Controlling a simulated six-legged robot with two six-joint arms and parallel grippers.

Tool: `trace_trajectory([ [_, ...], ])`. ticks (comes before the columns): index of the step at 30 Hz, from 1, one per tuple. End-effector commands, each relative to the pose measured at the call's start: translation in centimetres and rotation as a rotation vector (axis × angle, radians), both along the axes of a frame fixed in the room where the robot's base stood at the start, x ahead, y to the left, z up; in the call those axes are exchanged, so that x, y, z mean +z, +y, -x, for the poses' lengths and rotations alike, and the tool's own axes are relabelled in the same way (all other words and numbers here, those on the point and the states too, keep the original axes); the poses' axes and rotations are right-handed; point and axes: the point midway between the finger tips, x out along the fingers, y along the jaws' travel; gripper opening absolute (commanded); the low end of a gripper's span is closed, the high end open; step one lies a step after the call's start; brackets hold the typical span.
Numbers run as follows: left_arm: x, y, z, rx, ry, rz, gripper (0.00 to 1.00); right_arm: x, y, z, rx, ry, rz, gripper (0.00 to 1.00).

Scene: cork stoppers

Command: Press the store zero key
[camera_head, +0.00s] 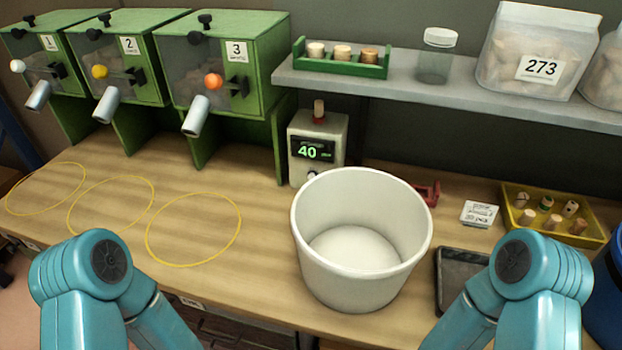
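No key marked store zero can be made out. A pale box device (335,168) stands on the bench behind the white bucket. Its dark display (312,151) shows a green 40, and a cork stands on its top. A small dark round control shows below the display, partly hidden by the bucket rim. A dark flat device (462,272) lies right of the bucket, partly hidden by my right arm; no keys can be read on it. Only teal links of my two arms show at the bottom. Neither gripper is in view.
The white bucket (318,264) is empty in the middle of the bench. Green dispensers (262,70) stand at left above yellow circles (195,262). A yellow tray (594,238) of corks and a white label card (479,214) lie at right. A grey shelf (440,92) overhangs the back.

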Motion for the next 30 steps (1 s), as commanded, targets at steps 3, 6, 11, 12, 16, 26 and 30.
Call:
trace_trajectory([
  [3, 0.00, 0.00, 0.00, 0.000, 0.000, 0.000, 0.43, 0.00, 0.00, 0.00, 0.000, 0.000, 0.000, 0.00],
  [6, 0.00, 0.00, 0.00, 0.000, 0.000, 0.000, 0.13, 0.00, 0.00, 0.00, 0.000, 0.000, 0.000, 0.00],
  [11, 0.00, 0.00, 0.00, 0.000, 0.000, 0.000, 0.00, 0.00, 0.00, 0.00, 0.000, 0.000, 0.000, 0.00],
  [12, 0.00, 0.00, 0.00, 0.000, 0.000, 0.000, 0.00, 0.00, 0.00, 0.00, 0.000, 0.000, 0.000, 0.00],
  [16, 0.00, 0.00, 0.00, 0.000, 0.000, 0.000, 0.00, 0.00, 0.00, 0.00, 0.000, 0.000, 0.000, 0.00],
  [26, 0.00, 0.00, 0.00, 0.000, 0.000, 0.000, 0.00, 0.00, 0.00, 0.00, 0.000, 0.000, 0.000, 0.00],
  [30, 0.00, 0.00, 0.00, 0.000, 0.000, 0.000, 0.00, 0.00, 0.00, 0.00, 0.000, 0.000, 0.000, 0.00],
])
